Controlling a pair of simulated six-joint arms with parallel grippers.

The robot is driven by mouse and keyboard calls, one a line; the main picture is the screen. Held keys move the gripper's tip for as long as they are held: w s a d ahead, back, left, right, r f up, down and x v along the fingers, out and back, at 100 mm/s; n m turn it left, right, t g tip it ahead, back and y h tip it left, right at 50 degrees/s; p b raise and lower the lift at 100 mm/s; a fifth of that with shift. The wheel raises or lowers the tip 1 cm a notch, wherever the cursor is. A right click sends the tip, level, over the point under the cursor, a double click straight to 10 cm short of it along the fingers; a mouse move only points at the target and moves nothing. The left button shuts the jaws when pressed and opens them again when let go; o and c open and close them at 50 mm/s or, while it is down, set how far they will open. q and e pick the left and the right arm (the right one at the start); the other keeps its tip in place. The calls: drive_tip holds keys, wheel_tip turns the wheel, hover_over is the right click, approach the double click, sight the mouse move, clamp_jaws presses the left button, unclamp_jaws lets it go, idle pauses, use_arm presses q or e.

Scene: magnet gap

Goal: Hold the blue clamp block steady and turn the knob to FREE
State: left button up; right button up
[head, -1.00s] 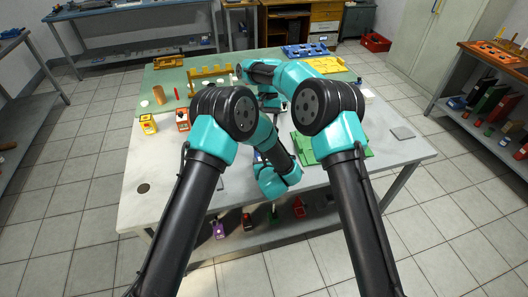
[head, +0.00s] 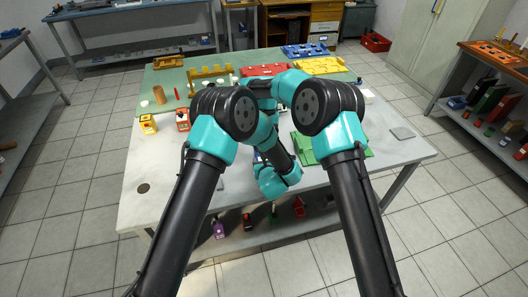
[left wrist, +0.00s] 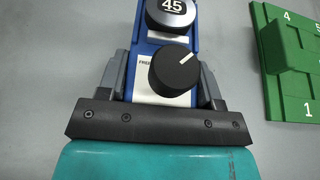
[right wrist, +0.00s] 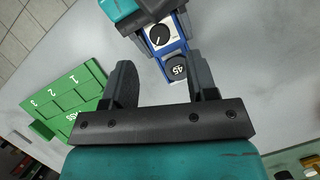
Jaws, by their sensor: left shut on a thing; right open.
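The blue clamp block (left wrist: 143,72) is between the fingers of my left gripper (left wrist: 163,82), which is shut on its sides. On its white plate sits a round black knob (left wrist: 174,72). The knob's white line points up and right in the left wrist view. A partly covered label shows left of the knob. A dark round dial reading 45 (left wrist: 171,12) is at the block's other end. My right gripper (right wrist: 162,72) is open and empty. In its view the block's dial (right wrist: 176,68) and knob (right wrist: 162,37) show beyond the fingertips. Arms mostly hide the block in the head view.
A green numbered board (left wrist: 300,65) lies beside the block; it also shows in the right wrist view (right wrist: 62,105). Yellow (head: 148,124) and red (head: 183,120) small items stand at the table's left.

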drive_tip(key=x, duration=0.6)
drive_tip(key=c, duration=0.9)
drive_tip(key=shift+n+h, duration=0.6)
drive_tip(key=shift+n, duration=0.9)
drive_tip(key=shift+c, duration=0.2)
drive_tip(key=o, duration=0.9)
drive_tip(key=shift+o, duration=0.2)
drive_tip(key=shift+r, duration=0.1)
